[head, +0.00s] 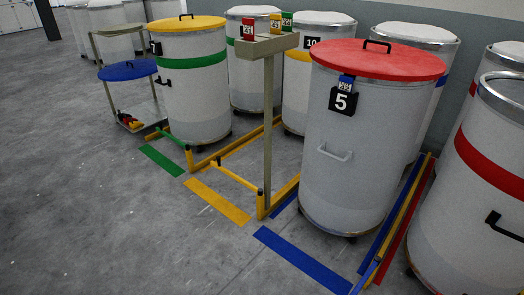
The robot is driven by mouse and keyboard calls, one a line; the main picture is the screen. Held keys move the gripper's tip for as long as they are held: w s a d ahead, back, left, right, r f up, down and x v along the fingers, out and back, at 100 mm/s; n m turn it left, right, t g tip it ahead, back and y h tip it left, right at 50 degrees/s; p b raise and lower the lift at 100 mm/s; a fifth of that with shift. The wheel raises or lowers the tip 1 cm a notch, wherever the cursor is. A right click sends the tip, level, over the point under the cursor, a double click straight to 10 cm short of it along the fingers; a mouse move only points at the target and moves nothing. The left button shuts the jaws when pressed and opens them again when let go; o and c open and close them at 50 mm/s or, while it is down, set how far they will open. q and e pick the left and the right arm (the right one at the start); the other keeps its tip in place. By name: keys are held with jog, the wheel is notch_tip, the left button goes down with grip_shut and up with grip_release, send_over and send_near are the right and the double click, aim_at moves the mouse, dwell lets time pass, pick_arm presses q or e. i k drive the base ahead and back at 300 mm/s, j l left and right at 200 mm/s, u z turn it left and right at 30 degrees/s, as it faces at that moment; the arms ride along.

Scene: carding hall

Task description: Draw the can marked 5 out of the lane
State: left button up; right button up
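The can marked 5 (335,170) is a tall white drum with a red lid (375,62) that has a black handle on top. A black plate with a white 5 (343,101) is on its front, under a small blue-topped tag. A light pull handle (335,152) is on its side. The can stands upright on low casters, behind a blue floor stripe (300,258), with the yellow rail and post on its left and colored rails on its right. Neither of my grippers shows in the head view.
A tan post with a tag tray (267,45) stands left of the can. Blue, yellow and red rails (396,222) run along its right. A white can with a red band (470,200) is close on the right. A yellow-lidded can (190,85) stands left. Grey floor in front is clear.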

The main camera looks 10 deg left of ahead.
aim_at(359, 145)
jog(key=i+j+u, duration=0.2)
jog(key=u, duration=0.25)
jog(key=i+j+u, duration=0.25)
jog(key=u, duration=0.2)
jog(key=i+j+u, duration=0.25)
jog(key=u, duration=0.2)
jog(key=i+j+z, duration=0.1)
jog(key=i+z, duration=0.15)
jog(key=i, duration=0.15)
jog(key=i+j+z, duration=0.25)
jog(key=i, duration=0.15)
jog(key=i+l+z, duration=0.1)
jog(key=z, duration=0.3)
jog(key=i+z, duration=0.25)
jog(key=z, duration=0.15)
jog(key=i+z, duration=0.15)
jog(key=z, duration=0.25)
jog(key=i+z, duration=0.2)
jog(key=z, duration=0.2)
jog(key=i+l+z, duration=0.35)
jog(key=i+z, duration=0.35)
jog(key=i+l, duration=0.05)
